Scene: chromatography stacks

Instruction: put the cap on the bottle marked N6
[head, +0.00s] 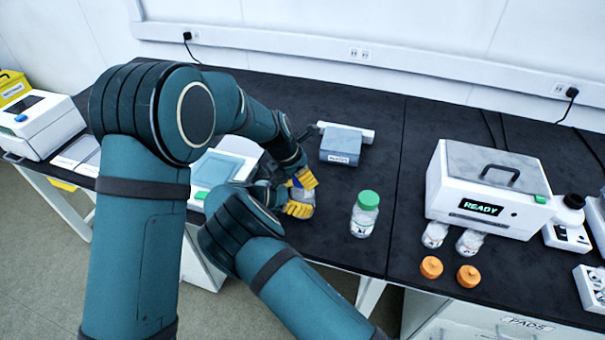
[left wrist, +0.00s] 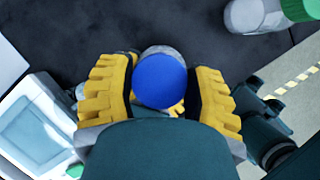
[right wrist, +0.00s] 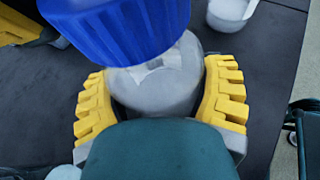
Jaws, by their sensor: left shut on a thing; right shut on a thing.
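A blue cap (left wrist: 160,80) is between the yellow fingers of my left gripper (left wrist: 165,92), which is shut on it. My right gripper (right wrist: 162,100) is shut on a clear, pale bottle (right wrist: 165,78) standing at the bench's front part. In the right wrist view the blue cap (right wrist: 120,25) covers the bottle's top and looks tilted against it; I cannot tell whether it is seated or only above. In the head view the left gripper (head: 305,179) is just above the right gripper (head: 299,209), with the bottle (head: 302,195) mostly hidden. Its marking is not readable.
A green-capped bottle (head: 365,214) stands to the right. Further right are two small bottles (head: 434,235) (head: 470,242), two orange caps (head: 431,267) (head: 468,275) and a white READY machine (head: 490,190). A blue-grey box (head: 341,146) lies behind. Bare bench separates these.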

